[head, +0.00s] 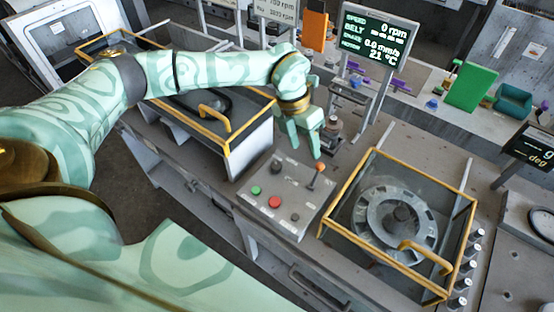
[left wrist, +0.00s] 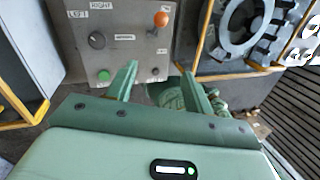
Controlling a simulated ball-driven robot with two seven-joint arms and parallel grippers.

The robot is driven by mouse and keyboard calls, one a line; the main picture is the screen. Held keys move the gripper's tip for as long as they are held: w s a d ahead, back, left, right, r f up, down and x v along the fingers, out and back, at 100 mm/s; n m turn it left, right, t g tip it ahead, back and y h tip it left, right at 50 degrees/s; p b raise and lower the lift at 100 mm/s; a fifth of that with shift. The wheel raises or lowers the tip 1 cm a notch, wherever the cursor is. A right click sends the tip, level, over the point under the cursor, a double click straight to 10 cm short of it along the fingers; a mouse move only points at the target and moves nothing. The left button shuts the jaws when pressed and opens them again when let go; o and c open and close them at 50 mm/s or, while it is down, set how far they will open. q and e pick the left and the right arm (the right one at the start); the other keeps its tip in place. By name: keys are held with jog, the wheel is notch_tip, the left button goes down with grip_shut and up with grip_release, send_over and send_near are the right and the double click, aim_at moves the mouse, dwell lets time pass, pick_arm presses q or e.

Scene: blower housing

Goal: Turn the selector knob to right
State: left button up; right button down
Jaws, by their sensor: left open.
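The selector knob (left wrist: 97,40) is a round dark knob on the grey control panel (left wrist: 127,45) in the left wrist view. White labels reading LEFT and RIGHT sit past it; which way the knob points is too small to tell. In the head view the knob (head: 276,167) is a small dark spot near the panel's upper edge. My left gripper (head: 304,148) is open and empty above the panel's far edge, up and right of the knob and apart from it. Its two fingers (left wrist: 158,78) show spread in the left wrist view. My right gripper is not in view.
The panel also carries a green button (head: 255,190), a red button (head: 274,202) and an orange-tipped lever (head: 320,167), close to my left fingers. Yellow-framed covers with handles stand on both sides: one at left (head: 213,118), one over the blower housing (head: 408,246).

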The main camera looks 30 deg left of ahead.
aim_at(276, 165)
pick_arm(q)
jog(key=w+a+r+n+y, duration=0.1)
jog(key=a+r+n+y, duration=0.15)
jog(key=a, duration=0.65)
jog(key=shift+m+y, duration=0.35)
jog(key=f, duration=1.6)
jog(key=shift+d+f+b, duration=0.3)
jog(key=shift+d+b, duration=0.1)
jog(key=shift+c, duration=0.3)
jog(key=c, duration=0.9)
